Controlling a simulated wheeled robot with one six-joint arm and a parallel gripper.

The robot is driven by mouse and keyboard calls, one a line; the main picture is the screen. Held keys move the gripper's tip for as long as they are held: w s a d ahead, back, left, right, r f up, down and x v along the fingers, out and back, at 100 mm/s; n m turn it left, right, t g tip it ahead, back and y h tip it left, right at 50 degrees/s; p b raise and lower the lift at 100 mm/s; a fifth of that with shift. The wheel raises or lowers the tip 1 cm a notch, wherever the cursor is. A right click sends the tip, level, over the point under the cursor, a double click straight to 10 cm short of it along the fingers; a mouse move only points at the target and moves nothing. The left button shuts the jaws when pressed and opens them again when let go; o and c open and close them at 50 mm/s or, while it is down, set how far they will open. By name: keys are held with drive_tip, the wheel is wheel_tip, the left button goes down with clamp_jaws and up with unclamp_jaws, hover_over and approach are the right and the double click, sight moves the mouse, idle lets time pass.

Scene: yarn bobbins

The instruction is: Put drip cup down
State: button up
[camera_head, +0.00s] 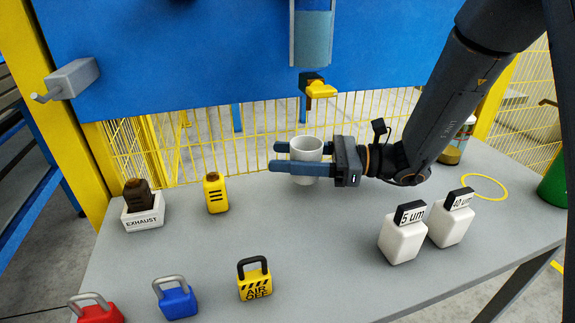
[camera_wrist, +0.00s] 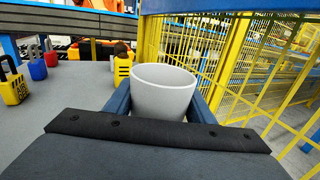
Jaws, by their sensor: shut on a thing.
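The drip cup (camera_head: 306,151) is a plain light-grey cup, upright, near the back edge of the grey table in the head view. My gripper (camera_head: 283,158) is shut on it, with one blue finger on each side. In the wrist view the cup (camera_wrist: 163,92) sits between the two fingers (camera_wrist: 163,106), and its rim is tilted slightly in the picture. The cup's lower part shows under the front finger in the head view. I cannot tell whether its base touches the table.
A yellow drain valve (camera_head: 320,89) under a clear bowl (camera_head: 312,38) hangs above the cup. A yellow block (camera_head: 216,194) and an EXHAUST box (camera_head: 144,212) stand left. A padlock (camera_head: 254,279) lies in front; white boxes (camera_head: 402,238) stand right. A yellow ring (camera_head: 483,187) marks bare tabletop.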

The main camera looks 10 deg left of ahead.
drive_tip(key=shift+f, duration=1.05)
drive_tip(key=shift+f, duration=0.15)
drive_tip(key=o, duration=1.1)
drive_tip(key=shift+r, duration=0.2)
drive_tip(key=d, duration=0.4)
drive_tip(key=w+d, duration=0.1)
drive_tip(key=d, duration=0.3)
drive_tip(key=w+d, duration=0.1)
drive_tip(key=d, duration=0.3)
